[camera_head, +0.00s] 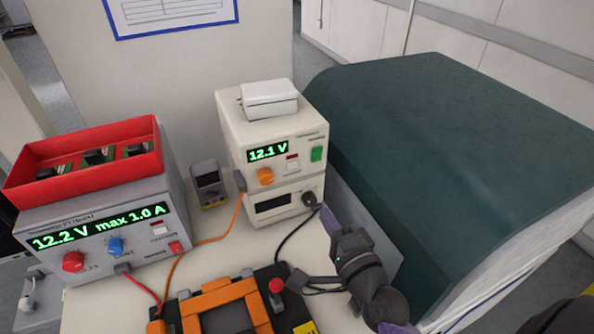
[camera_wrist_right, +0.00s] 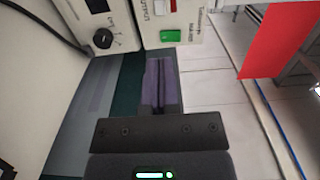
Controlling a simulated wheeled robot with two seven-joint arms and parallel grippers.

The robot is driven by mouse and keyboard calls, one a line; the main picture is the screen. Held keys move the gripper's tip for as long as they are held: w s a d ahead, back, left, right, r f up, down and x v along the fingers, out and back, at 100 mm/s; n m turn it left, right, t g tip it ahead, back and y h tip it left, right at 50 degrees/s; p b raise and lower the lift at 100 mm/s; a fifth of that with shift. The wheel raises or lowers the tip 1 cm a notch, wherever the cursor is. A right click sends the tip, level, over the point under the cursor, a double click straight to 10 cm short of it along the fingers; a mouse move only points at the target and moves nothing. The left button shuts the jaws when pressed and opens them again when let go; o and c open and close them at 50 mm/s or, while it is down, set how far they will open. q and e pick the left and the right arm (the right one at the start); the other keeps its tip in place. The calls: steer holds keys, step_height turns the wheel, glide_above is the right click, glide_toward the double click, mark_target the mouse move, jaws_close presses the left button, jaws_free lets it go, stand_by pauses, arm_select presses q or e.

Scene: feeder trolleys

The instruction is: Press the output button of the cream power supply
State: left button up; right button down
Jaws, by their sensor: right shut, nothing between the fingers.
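The cream power supply (camera_head: 236,141) stands at the back of the bench. Its green display reads 12.1 V, with an orange knob (camera_head: 265,176), a small output button (camera_head: 292,163) and a green switch (camera_head: 316,153) on its front. My right gripper (camera_head: 327,214) is shut and empty, below and right of that front panel. In the right wrist view its purple fingers (camera_wrist_right: 161,62) point toward the panel, near the green switch (camera_wrist_right: 171,36). The output button (camera_wrist_right: 159,7) is at the top edge, apart from the fingers and partly cut off. My left gripper is not in view.
A grey power supply (camera_head: 120,261) with a red tray (camera_head: 82,182) on top stands at left. A second cream unit (camera_head: 272,207) is under the power supply. Cables and an orange frame (camera_head: 225,291) lie in front. A large dark green cover (camera_head: 440,150) fills the right.

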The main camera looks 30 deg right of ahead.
mark_target(293, 163)
steer(key=w, duration=0.8)
steer(key=w+b, duration=0.1)
steer(key=w, duration=0.3)
steer(key=shift+w+d, duration=0.3)
steer(key=shift+d, duration=0.05)
steer(key=shift+w, duration=0.75)
steer(key=shift+r, duration=0.25)
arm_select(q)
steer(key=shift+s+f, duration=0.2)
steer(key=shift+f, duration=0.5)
arm_select(e)
steer(key=shift+d+r, duration=0.1)
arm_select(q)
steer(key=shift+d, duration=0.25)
